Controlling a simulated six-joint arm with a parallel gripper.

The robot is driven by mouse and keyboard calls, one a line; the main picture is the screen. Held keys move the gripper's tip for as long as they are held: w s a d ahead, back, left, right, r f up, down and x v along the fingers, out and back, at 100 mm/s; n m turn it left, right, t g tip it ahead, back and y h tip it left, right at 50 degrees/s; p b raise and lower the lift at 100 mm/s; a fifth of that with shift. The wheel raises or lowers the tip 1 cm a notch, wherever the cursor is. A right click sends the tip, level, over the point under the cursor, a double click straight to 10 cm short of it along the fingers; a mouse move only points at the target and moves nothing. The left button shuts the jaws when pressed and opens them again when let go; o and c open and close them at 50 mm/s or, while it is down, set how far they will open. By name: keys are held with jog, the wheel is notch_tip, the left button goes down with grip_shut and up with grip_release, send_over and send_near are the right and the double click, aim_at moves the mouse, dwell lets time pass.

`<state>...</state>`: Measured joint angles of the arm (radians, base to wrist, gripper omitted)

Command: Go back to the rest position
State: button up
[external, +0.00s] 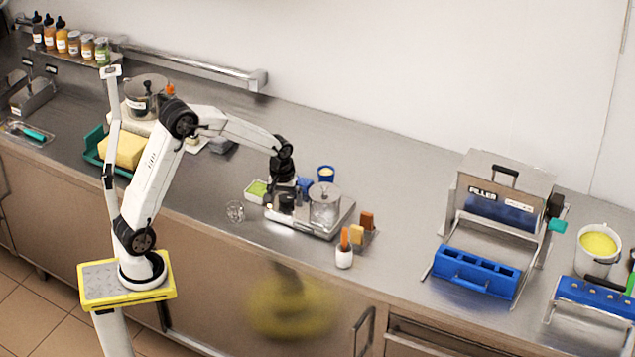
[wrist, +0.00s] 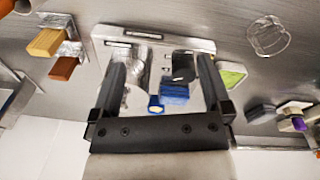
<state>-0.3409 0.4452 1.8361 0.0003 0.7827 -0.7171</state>
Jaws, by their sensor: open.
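My arm reaches from its yellow-edged base over the steel counter (external: 400,180). My gripper (external: 283,200) points down close above the small machine with a metal base (external: 325,228) and a clear container (external: 325,203). In the wrist view my gripper (wrist: 160,92) has its two fingers spread wide with nothing held between them. Behind the fingers, the machine's pale base (wrist: 150,38) shows, with a blue item (wrist: 174,93) between the fingertips. In the external view the fingertips are small and partly hidden by dark parts.
A clear glass (external: 235,211) and a green-topped container (external: 257,190) stand left of the machine. The blue mould (external: 475,273) and filler (external: 500,195) are farther right.

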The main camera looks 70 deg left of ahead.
jog(key=s+d+f+m+t, duration=0.1)
jog(key=s+d+f+m, duration=0.1)
jog(key=s+d+m, duration=1)
jog(key=s+d, duration=0.2)
jog(key=d, duration=0.1)
jog(key=shift+s+t, duration=0.4)
